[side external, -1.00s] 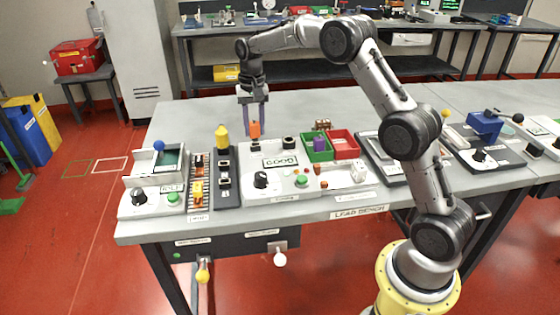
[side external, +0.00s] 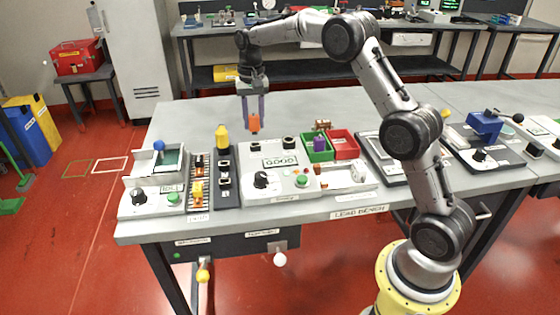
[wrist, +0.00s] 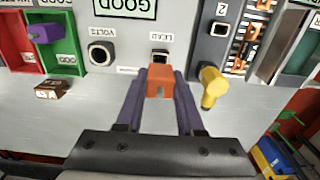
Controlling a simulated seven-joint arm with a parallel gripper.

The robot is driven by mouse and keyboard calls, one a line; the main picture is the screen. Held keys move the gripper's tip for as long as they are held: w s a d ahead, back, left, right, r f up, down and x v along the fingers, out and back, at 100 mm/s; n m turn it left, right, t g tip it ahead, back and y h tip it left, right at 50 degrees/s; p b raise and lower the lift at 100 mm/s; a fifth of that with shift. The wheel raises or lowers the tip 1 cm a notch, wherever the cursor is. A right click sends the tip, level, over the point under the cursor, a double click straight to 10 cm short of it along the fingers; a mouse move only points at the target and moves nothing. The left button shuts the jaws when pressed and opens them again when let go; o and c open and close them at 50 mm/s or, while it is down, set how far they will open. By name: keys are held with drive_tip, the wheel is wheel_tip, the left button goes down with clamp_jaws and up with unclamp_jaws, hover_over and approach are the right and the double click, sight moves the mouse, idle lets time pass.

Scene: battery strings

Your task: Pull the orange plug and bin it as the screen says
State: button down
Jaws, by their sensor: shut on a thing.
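My gripper (side external: 254,122) is shut on the orange plug (side external: 254,124) and holds it raised above the tester, whose screen (side external: 280,161) reads GOOD. In the wrist view the orange plug (wrist: 160,80) sits between the purple fingers, in front of a square black socket (wrist: 160,57). A round socket (wrist: 101,53) marked VOLTS is beside it. A green bin (side external: 318,155) labelled GOOD holds a purple plug (side external: 319,144). A red bin (side external: 343,154) stands against its right side.
A yellow plug (side external: 222,137) stands upright on the dark strip (side external: 226,200) left of the tester. A small brown block (wrist: 52,89) lies near the bins. The bench behind the tester is clear.

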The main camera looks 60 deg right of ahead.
sight(253, 116)
drive_tip(key=shift+r, duration=1.55)
drive_tip(key=shift+w, duration=0.1)
drive_tip(key=shift+s+f+n, duration=0.6)
drive_tip(key=shift+s+f, duration=0.1)
drive_tip(key=shift+s, duration=0.15)
drive_tip(key=s+d+r+m, duration=0.1)
drive_tip(key=s+d+r, duration=0.25)
drive_tip(key=s, duration=0.75)
drive_tip(key=s+d+r, duration=0.2)
drive_tip(key=s+d, duration=0.2)
drive_tip(key=s, duration=0.6)
drive_tip(key=w+d+f, duration=0.1)
drive_tip(key=w, duration=0.1)
drive_tip(key=w+d+f, duration=0.1)
drive_tip(key=w, duration=0.1)
drive_tip(key=w+d+f, duration=0.2)
drive_tip(key=shift+w+d, duration=0.1)
drive_tip(key=shift+w, duration=0.15)
drive_tip(key=w+d+f, duration=0.1)
drive_tip(key=f, duration=0.1)
drive_tip(key=w+d+f, duration=0.1)
drive_tip(key=w+f, duration=0.1)
drive_tip(key=w+d+f, duration=0.1)
drive_tip(key=f, duration=0.1)
drive_tip(key=shift+w+f, duration=0.1)
drive_tip(key=shift+w, duration=0.15)
drive_tip(key=shift+f, duration=1.45)
